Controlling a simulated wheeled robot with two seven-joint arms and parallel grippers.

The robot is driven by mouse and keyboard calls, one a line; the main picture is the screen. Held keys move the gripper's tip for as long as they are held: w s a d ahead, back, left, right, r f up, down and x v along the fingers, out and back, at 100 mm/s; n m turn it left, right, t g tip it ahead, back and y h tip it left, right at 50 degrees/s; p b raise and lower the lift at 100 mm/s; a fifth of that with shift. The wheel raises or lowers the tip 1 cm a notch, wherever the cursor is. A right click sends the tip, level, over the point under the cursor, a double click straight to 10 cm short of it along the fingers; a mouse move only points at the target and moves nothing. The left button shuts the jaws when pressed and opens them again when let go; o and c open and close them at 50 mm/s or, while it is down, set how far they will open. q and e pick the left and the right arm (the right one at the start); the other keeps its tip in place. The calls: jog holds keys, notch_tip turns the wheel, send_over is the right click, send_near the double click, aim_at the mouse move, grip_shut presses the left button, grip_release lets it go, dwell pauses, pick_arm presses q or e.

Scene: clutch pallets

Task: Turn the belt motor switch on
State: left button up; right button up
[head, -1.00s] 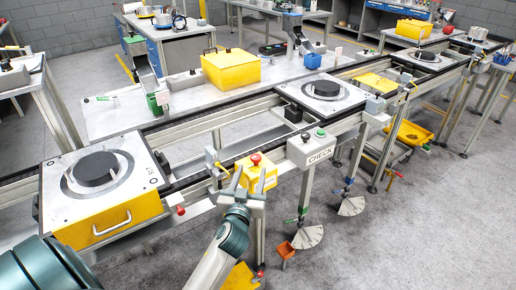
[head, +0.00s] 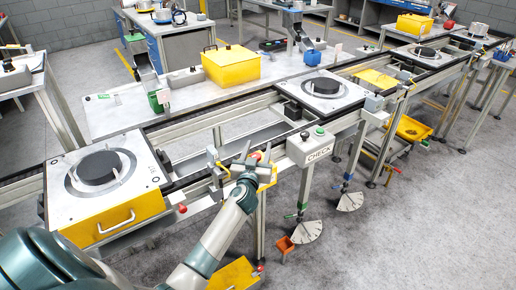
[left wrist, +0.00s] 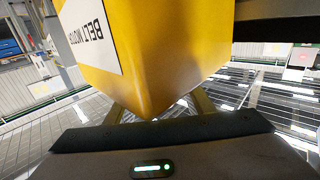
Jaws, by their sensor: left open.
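The belt motor control box is yellow and mostly hidden behind my left gripper in the head view, with a strip of the box (head: 267,179) showing. A bit of its red button (head: 258,156) shows between the fingers. In the left wrist view the yellow box (left wrist: 170,50) fills the upper middle, with a white label (left wrist: 90,32) reading "BELT MOTO", partly cut off. My left gripper (head: 256,152) is open at the box, its fingers spread; the box hides their tips in the wrist view. I cannot tell whether they touch it. The switch lever is not clear. My right gripper is out of view.
A grey CHECK box (head: 311,147) with a green button stands right of the gripper on the conveyor rail. A pallet with a black disc (head: 97,168) sits at left, another (head: 325,86) farther right. Floor at right front is clear.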

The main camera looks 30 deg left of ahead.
pick_arm(q)
jog(key=c, duration=1)
jog(key=shift+w+d+r+m+t+h+p, duration=0.1)
jog(key=shift+d+m+t+h+p, duration=0.1)
jog(key=shift+m+h+p, duration=0.45)
jog(key=shift+s+d+f+m+t+h+p, duration=0.1)
jog(key=shift+m+t+h+p, duration=0.2)
jog(key=shift+h, duration=0.6)
jog(key=shift+w+d+r+m+t+h+p, duration=0.15)
jog(key=shift+m+h+p, duration=0.2)
jog(key=shift+m+h, duration=0.3)
jog(key=shift+c, duration=0.2)
jog(key=shift+d+f+m+h, duration=0.15)
jog(key=shift+m+h, duration=0.15)
jog(key=shift+h, duration=0.3)
jog(key=shift+d+f+m+h, duration=0.15)
jog(key=shift+m+h, duration=0.15)
jog(key=shift+h, duration=0.3)
jog(key=shift+r, duration=0.1)
jog(key=o, duration=1)
jog(key=shift+o, duration=0.2)
jog(key=shift+r, duration=0.15)
